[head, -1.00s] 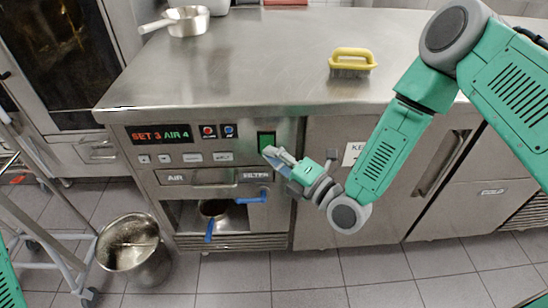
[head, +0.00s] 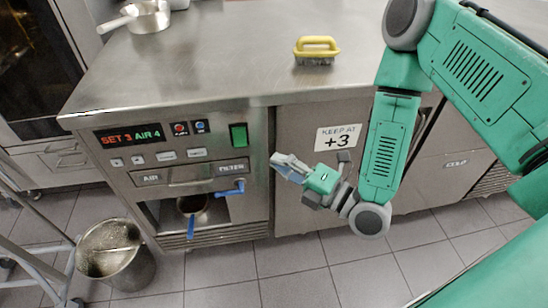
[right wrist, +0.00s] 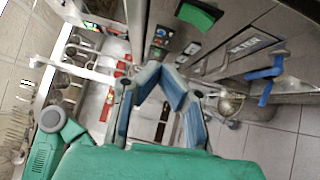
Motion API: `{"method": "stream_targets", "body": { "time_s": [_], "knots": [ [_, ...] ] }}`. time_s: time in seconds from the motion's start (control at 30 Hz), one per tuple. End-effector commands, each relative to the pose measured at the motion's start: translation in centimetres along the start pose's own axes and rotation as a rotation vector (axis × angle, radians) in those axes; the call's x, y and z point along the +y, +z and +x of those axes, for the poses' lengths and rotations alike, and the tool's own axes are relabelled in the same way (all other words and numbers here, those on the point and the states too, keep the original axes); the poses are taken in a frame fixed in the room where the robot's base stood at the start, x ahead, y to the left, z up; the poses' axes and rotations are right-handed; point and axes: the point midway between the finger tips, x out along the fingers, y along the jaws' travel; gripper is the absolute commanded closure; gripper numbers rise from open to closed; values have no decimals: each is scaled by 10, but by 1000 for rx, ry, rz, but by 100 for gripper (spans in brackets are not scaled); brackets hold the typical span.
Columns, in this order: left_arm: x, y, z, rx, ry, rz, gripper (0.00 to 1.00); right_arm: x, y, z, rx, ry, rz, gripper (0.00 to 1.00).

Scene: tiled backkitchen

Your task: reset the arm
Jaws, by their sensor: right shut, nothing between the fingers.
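My right arm comes in from the right in the head view, with its elbow bent downward. My right gripper (head: 284,163) is shut and empty. It is in front of the steel counter's front (head: 300,190), to the right of the control panel and below the green switch (head: 239,136). In the right wrist view the gripper's fingers (right wrist: 172,84) also show, with nothing between them. I do not see my left gripper in these frames.
A yellow-handled brush (head: 316,47) and a steel pan (head: 148,17) stand on the countertop. Blue-handled valves (head: 232,188) stick out of the counter front. A metal bucket (head: 115,262) stands on the tiled floor beside a trolley frame (head: 35,225).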

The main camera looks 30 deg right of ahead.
Motion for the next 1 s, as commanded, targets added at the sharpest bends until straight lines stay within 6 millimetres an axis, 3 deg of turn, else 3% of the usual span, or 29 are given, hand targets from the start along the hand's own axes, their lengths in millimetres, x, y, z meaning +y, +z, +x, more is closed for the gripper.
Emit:
{"method": "stream_targets", "body": {
  "time_s": [0.43, 0.53, 0.63, 0.83, 1.0],
  "knots": [
    [0, 0, 0, 0, 0, 0, 100, -4, -2, 0, 4, -21, 23, 100],
    [0, 0, 0, 0, 0, 0, 100, -20, -11, -2, 18, -111, 125, 100],
    [0, 0, 0, 0, 0, 0, 100, -50, -24, -11, 12, -283, 322, 100],
    [0, 0, 0, 0, 0, 0, 100, -119, -46, -63, -205, -713, 815, 100],
    [0, 0, 0, 0, 0, 0, 100, -156, -56, -130, -614, -987, 1182, 100]
  ]
}}
